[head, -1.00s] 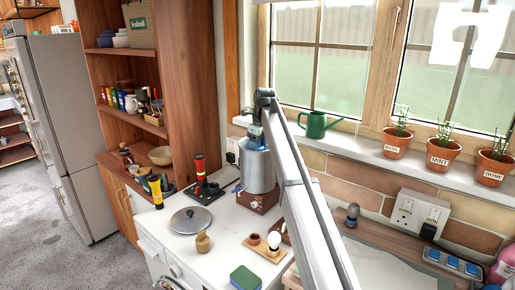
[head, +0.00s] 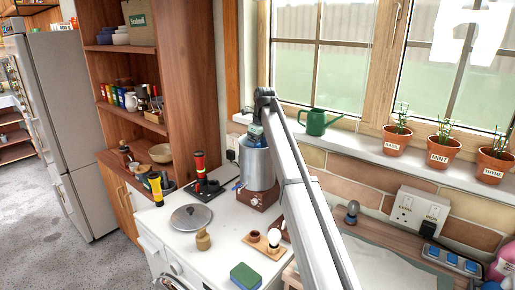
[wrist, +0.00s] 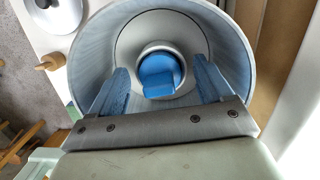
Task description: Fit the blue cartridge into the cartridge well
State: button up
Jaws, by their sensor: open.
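A blue cartridge (wrist: 160,75) shows in the middle of the wrist view, inside a pale round collar, which looks like the cartridge well (wrist: 145,52). The collar lies at the bottom of a wide silver cylinder (wrist: 88,62). In the head view this cylinder (head: 257,168) stands on a brown wooden base. My gripper (wrist: 160,66) is open, with one finger on each side of the cartridge and a visible gap to it on both sides. The fingers reach into the cylinder mouth. How deep the cartridge sits cannot be told. In the head view the cartridge is hidden.
A red and black torch (head: 200,168) stands left of the cylinder.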

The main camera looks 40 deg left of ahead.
notch_tip(320, 180, up, 14)
jog(key=d, duration=0.2)
jog(key=shift+f, duration=0.15)
jog(key=shift+w, duration=0.1)
